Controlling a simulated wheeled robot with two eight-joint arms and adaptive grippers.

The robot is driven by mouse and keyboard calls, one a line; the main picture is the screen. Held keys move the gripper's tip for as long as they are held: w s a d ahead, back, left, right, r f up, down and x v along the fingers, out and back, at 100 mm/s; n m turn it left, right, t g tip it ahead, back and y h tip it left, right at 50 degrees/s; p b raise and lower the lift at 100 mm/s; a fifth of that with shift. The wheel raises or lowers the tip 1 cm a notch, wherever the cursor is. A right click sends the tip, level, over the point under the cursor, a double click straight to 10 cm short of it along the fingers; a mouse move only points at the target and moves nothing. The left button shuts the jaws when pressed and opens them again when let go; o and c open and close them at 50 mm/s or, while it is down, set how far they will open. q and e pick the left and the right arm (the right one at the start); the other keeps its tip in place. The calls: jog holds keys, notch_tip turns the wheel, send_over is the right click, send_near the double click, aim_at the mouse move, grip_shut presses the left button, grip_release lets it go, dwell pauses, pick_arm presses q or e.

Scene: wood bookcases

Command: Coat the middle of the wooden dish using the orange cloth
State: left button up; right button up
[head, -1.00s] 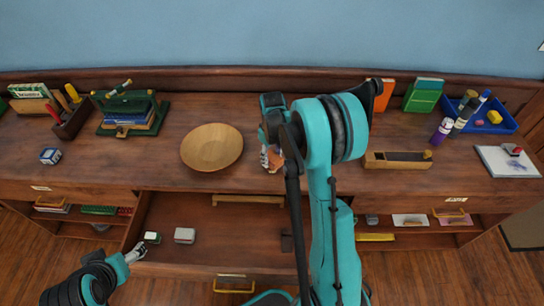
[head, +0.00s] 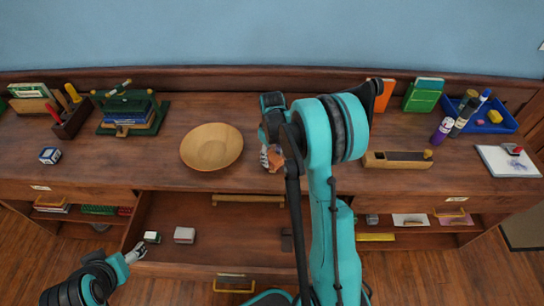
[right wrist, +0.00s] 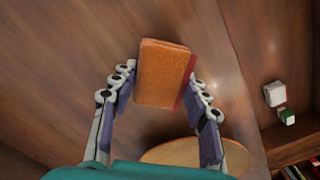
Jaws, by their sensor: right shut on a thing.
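The wooden dish (head: 211,147) is a round, shallow, light bowl on the counter, left of my right gripper (head: 270,158) in the head view. Its rim shows at the bottom of the right wrist view (right wrist: 185,152). The orange cloth (right wrist: 163,75) looks like a thick orange block with a dark red side. My right gripper is shut on it, to the right of the dish and apart from it; my arm hides part of it in the head view. My left gripper (head: 136,254) is low at the left by the open drawer, its fingers too small to read.
The open drawer (head: 215,240) juts out below the dish with small boxes inside. A wooden plane (head: 398,160) lies right of my arm. A green press (head: 128,112) and tool box (head: 74,118) stand at the left, and a blue tray (head: 495,118) at the right.

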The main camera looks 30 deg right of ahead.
aim_at(272, 156)
dwell(0.3)
jog(key=shift+r+p, duration=2.35)
jog(key=shift+r, duration=1.15)
